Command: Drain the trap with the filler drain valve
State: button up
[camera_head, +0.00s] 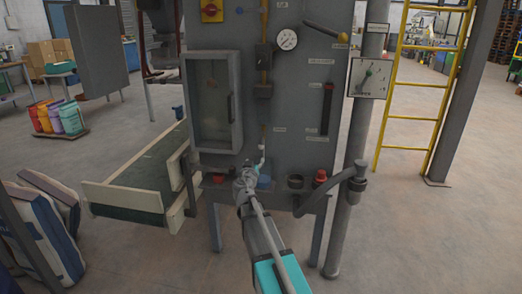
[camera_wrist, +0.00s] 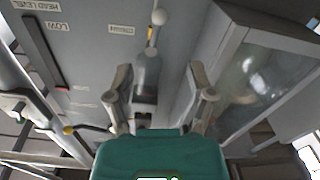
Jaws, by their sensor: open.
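My gripper (camera_head: 245,178) is at the panel's lower edge, just below and left of that lever. In the wrist view my gripper (camera_wrist: 160,98) is open, its fingers on either side of the valve body. I cannot tell whether they touch it.
A glass-fronted box (camera_head: 213,103) juts from the panel at left. A red button (camera_head: 320,178), a dark knob (camera_head: 295,182) and a grey bent pipe (camera_head: 335,183) are at right. A conveyor (camera_head: 135,180) and sacks (camera_head: 45,225) stand left.

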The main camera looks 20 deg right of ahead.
aim_at(260, 147)
jog(key=shift+w+d, duration=0.1)
jog(key=shift+w, duration=0.05)
jog(key=x, duration=1.3)
jog(key=shift+w+d, duration=0.15)
jog(key=shift+d, duration=0.05)
grip_shut()
dwell(0.4)
